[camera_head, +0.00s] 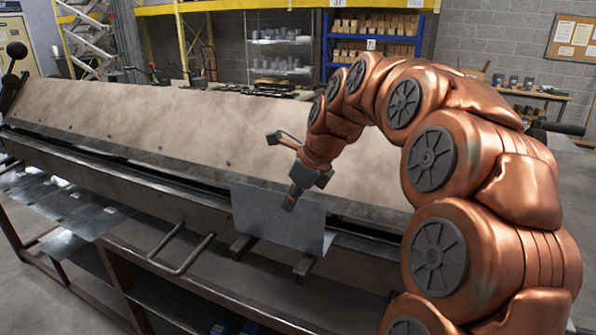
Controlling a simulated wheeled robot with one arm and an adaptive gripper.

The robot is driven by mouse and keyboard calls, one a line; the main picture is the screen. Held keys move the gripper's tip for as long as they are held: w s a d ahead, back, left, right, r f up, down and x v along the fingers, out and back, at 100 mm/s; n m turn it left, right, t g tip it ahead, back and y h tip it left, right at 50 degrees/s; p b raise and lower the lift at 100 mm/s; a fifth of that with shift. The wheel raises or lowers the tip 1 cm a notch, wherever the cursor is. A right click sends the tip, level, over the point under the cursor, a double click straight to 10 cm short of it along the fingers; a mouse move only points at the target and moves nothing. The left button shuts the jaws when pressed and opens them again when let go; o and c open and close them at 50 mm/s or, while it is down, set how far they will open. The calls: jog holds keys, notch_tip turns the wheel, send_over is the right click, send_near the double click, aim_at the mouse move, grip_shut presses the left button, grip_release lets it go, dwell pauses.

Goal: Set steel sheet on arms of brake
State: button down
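A thin grey steel sheet (268,220) stands nearly upright, tilted, at the front of the brake, its lower edge by two dark support arms. The left support arm (242,246) and the right support arm (304,266) stick out from the brake's front below the sheet. The brake (150,110) is a long machine with a tan sloped upper leaf and dark front edge. My gripper (289,206) is in front of the sheet at its upper right part and overlaps it in the picture. I cannot tell whether its fingers are closed on the sheet; the fingertips are small and dark.
A bent metal handle (180,252) sticks out from the brake's front, left of the sheet. More flat sheets (70,212) lie on a low rack at the left. Blue shelving (375,45) with boxes and a bench stand behind. My copper arm fills the right side.

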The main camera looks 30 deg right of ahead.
jog(key=shift+f, duration=0.2)
jog(key=c, duration=1.2)
grip_release()
jog(key=shift+c, duration=0.2)
jog(key=shift+r, duration=0.1)
jog(key=v, duration=1.1)
jog(key=shift+s+d+r, duration=0.1)
jog(key=shift+s+r, duration=0.1)
jog(key=shift+r, duration=0.15)
